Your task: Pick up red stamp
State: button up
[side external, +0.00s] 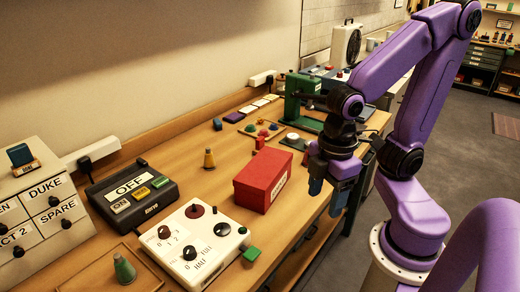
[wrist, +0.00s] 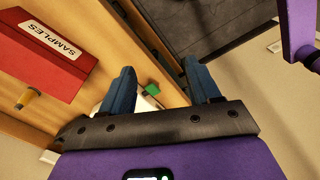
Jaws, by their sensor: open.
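A small red piece (side external: 259,143) stands behind the red box in the side view. It may be the red stamp, but it is too small to be sure. Small coloured knobbed pieces, one of them reddish (side external: 274,127), stand on a dark pad just beyond it. My gripper (side external: 326,200) hangs near the table's front edge, to the right of the red box. Its blue fingers are open with nothing held between them, as the wrist view (wrist: 158,68) also shows. I cannot make out a red stamp in the wrist view.
The red box (side external: 264,184) labelled SAMPLES (wrist: 40,55) stands beside my gripper. A green press (side external: 296,98) stands behind.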

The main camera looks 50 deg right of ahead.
jog(key=w+d+r+n+t+h, duration=0.1)
jog(key=w+n, duration=0.1)
jog(key=w, duration=0.9)
jog(key=w+d+r+n+h, duration=0.1)
jog(key=w, duration=1.1)
jog(key=n+g+h, duration=0.1)
jog(key=n+h, duration=0.2)
send_near(259, 138)
jog(key=x, duration=0.6)
jog(key=shift+s+d+f, duration=0.15)
jog(key=shift+d+f, duration=0.1)
jog(key=shift+d, duration=0.1)
jog(key=shift+a+x, duration=0.15)
jog(key=shift+x, duration=1.3)
jog(key=shift+a+x, duration=0.2)
jog(key=shift+x, duration=1.3)
jog(key=shift+f, duration=0.1)
grip_shut()
